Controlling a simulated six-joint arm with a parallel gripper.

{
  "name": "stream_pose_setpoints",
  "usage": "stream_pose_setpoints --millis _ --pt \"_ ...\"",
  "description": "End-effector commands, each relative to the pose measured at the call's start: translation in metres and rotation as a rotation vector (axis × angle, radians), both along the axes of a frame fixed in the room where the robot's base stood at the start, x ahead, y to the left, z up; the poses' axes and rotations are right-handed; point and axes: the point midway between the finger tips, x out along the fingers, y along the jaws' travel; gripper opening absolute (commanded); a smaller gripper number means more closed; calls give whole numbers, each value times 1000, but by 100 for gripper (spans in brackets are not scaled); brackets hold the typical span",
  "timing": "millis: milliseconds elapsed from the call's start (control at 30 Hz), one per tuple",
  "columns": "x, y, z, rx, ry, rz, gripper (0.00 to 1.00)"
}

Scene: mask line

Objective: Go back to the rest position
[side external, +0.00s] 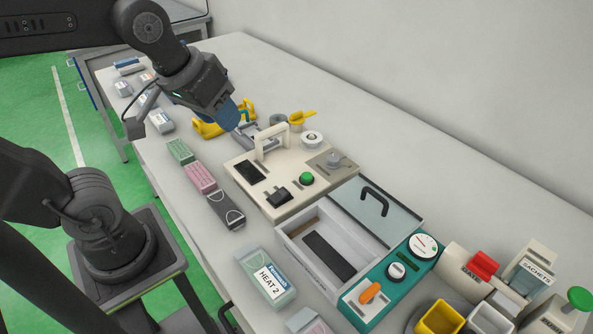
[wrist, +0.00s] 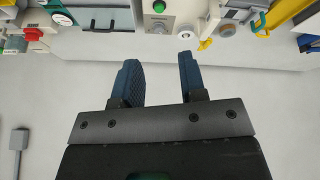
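My gripper (wrist: 158,75) shows in the wrist view with its two blue fingers apart and nothing between them. In the side external view my gripper (side external: 244,124) hangs over the table behind the cream machine (side external: 245,168), near its raised handle. The fingertips are partly hidden there, and I cannot tell whether they touch anything. My arm reaches in from the upper left.
A tray with a grey lid (side external: 375,217) and a teal control panel (side external: 362,312) stand right of the machine. A yellow-handled tool (side external: 210,128) lies by my gripper. Packs (side external: 200,178) line the front edge. The back right table strip (side external: 420,160) is clear.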

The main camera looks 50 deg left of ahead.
Motion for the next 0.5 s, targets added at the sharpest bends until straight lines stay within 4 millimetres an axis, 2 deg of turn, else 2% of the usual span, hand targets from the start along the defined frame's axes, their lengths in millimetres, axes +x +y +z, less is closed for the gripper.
stream_pose_setpoints --millis 100,200,500 --pt "-19 -5 -12 68 -27 -153 38" --pt "-25 -6 -17 97 -36 -216 38" --pt "-26 -6 -19 105 -36 -231 38"
